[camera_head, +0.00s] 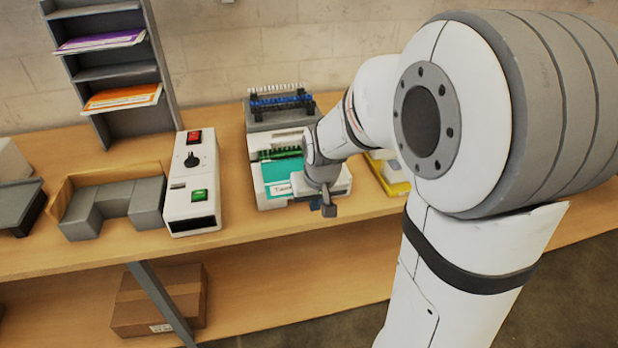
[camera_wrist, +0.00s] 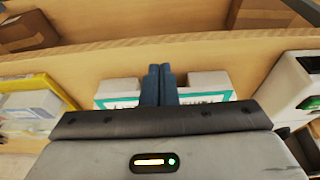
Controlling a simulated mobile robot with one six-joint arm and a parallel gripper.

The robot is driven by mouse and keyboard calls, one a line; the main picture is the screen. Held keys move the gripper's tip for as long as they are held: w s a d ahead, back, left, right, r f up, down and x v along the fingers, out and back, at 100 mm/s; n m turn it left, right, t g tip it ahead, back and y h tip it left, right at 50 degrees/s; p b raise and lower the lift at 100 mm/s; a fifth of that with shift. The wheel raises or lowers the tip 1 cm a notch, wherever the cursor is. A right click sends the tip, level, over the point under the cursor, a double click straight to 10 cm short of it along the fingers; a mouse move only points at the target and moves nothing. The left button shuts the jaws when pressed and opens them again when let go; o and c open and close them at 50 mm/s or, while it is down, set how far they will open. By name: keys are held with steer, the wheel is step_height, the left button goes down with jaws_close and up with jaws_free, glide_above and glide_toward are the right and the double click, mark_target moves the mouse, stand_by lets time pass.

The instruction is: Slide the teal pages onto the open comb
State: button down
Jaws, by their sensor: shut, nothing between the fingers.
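The teal pages (camera_head: 283,176) lie on the front of the binding machine (camera_head: 284,121), with a white label partly hidden by my wrist. A green comb (camera_head: 277,153) sits just behind their back edge. I cannot tell whether the pages are on its teeth. In the wrist view the front edge of the teal pages (camera_wrist: 117,102) shows on both sides of my fingers. My gripper (camera_head: 328,209) is shut and empty at the machine's front edge, by the pages' near side. It also shows in the wrist view (camera_wrist: 158,72). I cannot tell whether it touches the pages.
A blue comb (camera_head: 281,101) is on top of the machine. A white control box (camera_head: 192,190) with red and green switches stands to its left. A yellow tray (camera_head: 388,177) is to the right. A paper rack (camera_head: 113,72) stands back left. A cardboard box (camera_head: 158,303) is below.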

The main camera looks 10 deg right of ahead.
steer(key=w+f, duration=0.1)
steer(key=w+f+p, duration=0.1)
steer(key=w, duration=0.1)
steer(key=shift+w+f, duration=0.15)
steer(key=shift+w, duration=0.7)
steer(key=shift+w+f, duration=0.1)
steer(key=shift+w, duration=1.2)
steer(key=shift+s, duration=0.1)
